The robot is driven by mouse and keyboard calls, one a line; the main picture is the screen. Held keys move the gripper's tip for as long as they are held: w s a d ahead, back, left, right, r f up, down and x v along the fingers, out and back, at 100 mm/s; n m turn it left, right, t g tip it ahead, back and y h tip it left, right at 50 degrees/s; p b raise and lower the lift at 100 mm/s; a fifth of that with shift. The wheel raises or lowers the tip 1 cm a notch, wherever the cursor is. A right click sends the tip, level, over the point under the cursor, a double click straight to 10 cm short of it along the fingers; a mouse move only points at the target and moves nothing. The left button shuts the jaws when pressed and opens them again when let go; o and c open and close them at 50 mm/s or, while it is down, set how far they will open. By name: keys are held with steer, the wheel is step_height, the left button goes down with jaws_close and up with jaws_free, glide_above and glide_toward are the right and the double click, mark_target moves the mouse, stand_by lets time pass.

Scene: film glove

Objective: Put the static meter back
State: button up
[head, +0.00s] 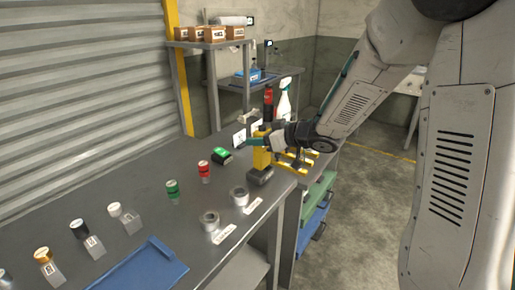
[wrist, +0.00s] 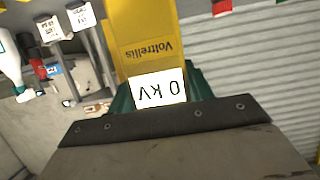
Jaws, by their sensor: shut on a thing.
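The static meter is a yellow device (head: 262,158) marked "Voltrellis". In the wrist view its yellow body (wrist: 148,42) shows upside down, with a white display reading "0 kV" (wrist: 160,92). My gripper (head: 258,142) is shut on the meter near its upper part, with green fingers on both sides of the display. The meter is upright over a dark block (head: 260,177) near the table's right edge. I cannot tell whether it rests in that block or hangs just above it.
The grey table (head: 150,215) holds a green-topped device (head: 221,155), a red can (head: 204,171), a green can (head: 172,190), two metal rolls (head: 209,221) and a blue tray (head: 140,267). Open floor is at right.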

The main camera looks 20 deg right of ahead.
mark_target(258, 148)
steer(key=shift+w+a+f, duration=0.1)
steer(key=shift+a+f, duration=0.1)
steer(key=shift+f, duration=0.7)
steer(key=shift+w+a+f, duration=0.1)
steer(key=shift+a+f, duration=0.1)
steer(key=shift+f, duration=0.7)
steer(key=o, duration=1.4)
steer(key=shift+f, duration=0.1)
steer(key=shift+c, duration=0.2)
